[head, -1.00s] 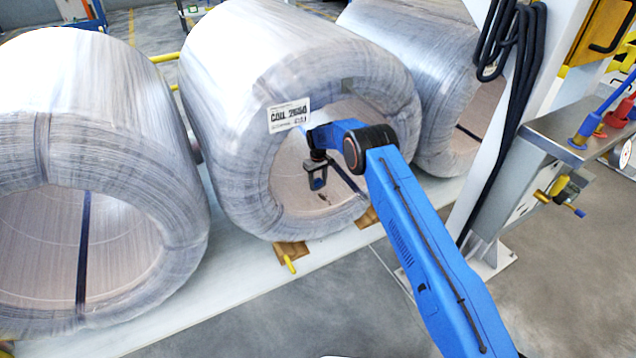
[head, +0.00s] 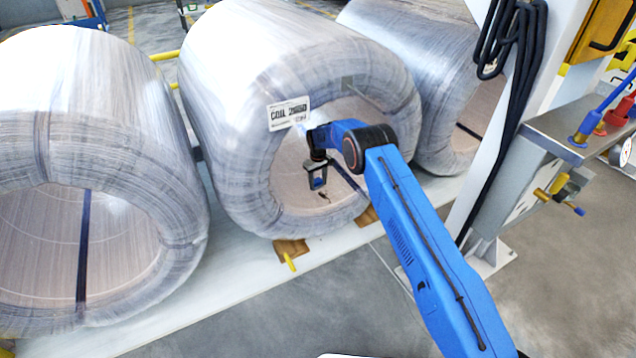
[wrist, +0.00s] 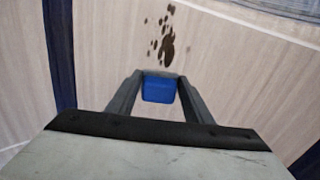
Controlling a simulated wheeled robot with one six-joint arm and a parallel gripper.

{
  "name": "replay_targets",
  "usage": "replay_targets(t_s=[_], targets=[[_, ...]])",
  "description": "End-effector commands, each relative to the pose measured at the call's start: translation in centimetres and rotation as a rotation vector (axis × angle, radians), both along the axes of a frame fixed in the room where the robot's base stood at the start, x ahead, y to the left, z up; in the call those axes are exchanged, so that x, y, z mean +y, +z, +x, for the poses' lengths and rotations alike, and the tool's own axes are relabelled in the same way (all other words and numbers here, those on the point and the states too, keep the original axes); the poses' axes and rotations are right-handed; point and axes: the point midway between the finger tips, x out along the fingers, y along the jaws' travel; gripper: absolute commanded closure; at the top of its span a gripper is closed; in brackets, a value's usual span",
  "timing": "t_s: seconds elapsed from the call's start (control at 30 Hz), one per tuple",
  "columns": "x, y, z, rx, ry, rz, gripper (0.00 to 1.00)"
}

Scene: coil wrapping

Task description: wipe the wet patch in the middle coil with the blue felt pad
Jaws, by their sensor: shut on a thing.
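The middle coil (head: 247,150) is a wrapped grey-white roll with a label reading COIL and a number. My gripper (head: 318,183) is inside its bore, above the lower inner wall. In the wrist view my gripper (wrist: 158,84) is shut on the blue felt pad (wrist: 158,90), which sits between the two fingers. The wet patch (wrist: 166,50) is a cluster of dark brown spots on the pale inner wall, just beyond the fingertips. It shows as a small dark mark in the head view (head: 324,195). I cannot tell whether the pad touches the wall.
A dark blue strap (wrist: 60,55) runs along the bore at the left in the wrist view. Other coils stand left (head: 90,110) and right (head: 455,130). A wooden chock (head: 292,248) sits under the middle coil. A white post (head: 495,140) stands to the right.

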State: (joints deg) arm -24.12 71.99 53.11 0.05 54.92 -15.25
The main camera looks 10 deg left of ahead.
Motion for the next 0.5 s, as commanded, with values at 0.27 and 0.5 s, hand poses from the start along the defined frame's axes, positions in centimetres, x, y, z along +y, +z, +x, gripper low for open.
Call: replay_targets(t_s=[0.27,0.5], targets=[[0.0,-0.43,0.01,0.0,0.0,0.0,0.72],[0.01,-0.8,0.01,-0.001,0.0,0.001,0.72]])
